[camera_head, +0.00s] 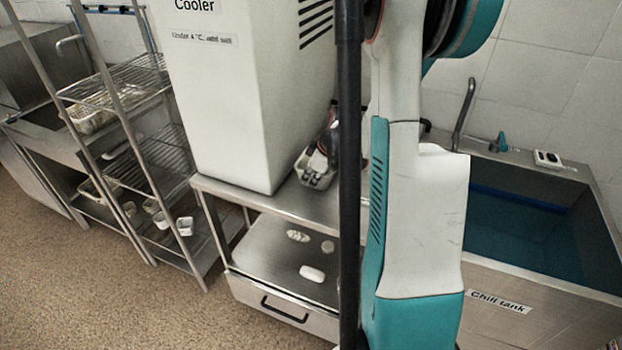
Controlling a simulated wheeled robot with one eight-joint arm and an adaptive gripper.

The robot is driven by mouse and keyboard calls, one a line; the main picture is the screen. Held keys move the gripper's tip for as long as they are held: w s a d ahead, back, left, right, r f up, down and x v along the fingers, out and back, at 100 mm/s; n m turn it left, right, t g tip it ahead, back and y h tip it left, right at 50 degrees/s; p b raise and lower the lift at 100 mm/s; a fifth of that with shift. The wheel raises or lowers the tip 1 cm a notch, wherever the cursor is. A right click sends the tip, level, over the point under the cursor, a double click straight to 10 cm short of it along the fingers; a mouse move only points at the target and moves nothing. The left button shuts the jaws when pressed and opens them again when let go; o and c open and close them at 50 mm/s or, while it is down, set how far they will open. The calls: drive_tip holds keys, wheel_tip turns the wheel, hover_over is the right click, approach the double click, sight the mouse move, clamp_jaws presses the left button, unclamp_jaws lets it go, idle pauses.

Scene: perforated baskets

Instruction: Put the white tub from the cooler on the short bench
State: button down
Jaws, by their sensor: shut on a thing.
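The tall off-white cooler (215,110), labelled "Cooler", stands on a steel bench (290,207), probably the short bench. My gripper (320,160) is just right of the cooler's lower part, over the bench top. It is shut on a small white tub (316,178), held low with its open top up. I cannot tell whether the tub touches the bench top. My arm and a dark upright hide the right part of the bench.
White items, including a lid-like piece (312,273), lie on the bench's lower shelf, above a drawer (283,306). A wire rack (165,155) with small tubs stands left. The chill tank (530,235) is right. The floor (150,305) at front left is clear.

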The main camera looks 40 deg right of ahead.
drive_tip(key=shift+f, duration=0.1)
drive_tip(key=c, duration=1.8)
unclamp_jaws()
drive_tip(key=shift+o, duration=0.2)
drive_tip(key=p+v, duration=0.3)
drive_tip(key=v, duration=0.9)
drive_tip(key=shift+p, duration=0.35)
